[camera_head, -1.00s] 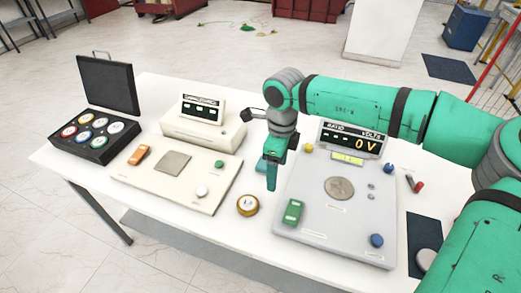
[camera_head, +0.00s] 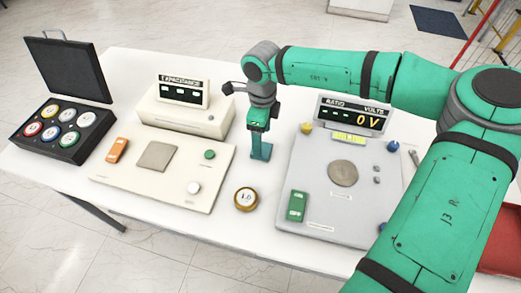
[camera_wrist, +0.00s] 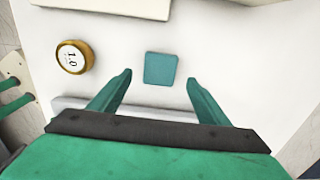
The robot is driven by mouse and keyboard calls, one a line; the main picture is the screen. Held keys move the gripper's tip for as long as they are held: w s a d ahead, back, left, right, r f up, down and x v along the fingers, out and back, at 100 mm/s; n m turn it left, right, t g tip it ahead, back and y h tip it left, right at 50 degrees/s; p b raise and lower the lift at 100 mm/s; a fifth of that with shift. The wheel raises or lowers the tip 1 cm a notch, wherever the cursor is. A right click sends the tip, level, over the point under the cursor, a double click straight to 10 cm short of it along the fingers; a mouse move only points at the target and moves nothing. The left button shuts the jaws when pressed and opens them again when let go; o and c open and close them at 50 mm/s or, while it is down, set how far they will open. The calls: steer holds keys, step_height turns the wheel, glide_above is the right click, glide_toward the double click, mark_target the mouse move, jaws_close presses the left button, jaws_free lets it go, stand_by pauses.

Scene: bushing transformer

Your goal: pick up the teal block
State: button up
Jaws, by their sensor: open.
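The teal block (camera_wrist: 160,69) shows in the wrist view as a small square on the white table. It appears between the two fingertips and a little beyond them, with gaps on both sides. My gripper (camera_wrist: 157,80) is open and empty above the table, its green fingers spread either side of the block in that view. In the head view my gripper (camera_head: 260,155) points down between the cream panel and the grey panel. There the block cannot be told apart from the similarly coloured fingers.
A gold-rimmed round weight (camera_head: 246,199) stands close by on the table. The cream panel (camera_head: 128,176) is on the left and the grey panel (camera_head: 325,205) with its voltage display on the right. An open black case (camera_head: 52,135) of coloured discs is at far left.

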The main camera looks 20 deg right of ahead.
steer(key=shift+f, duration=2.6)
steer(key=c, duration=1.3)
steer(key=shift+o, duration=0.2)
steer(key=shift+r, duration=0.15)
steer(key=shift+r, duration=0.6)
steer(key=s+a+r, duration=0.5)
steer(key=s+r, duration=0.6)
steer(key=s, duration=0.2)
steer(key=shift+r, duration=0.3)
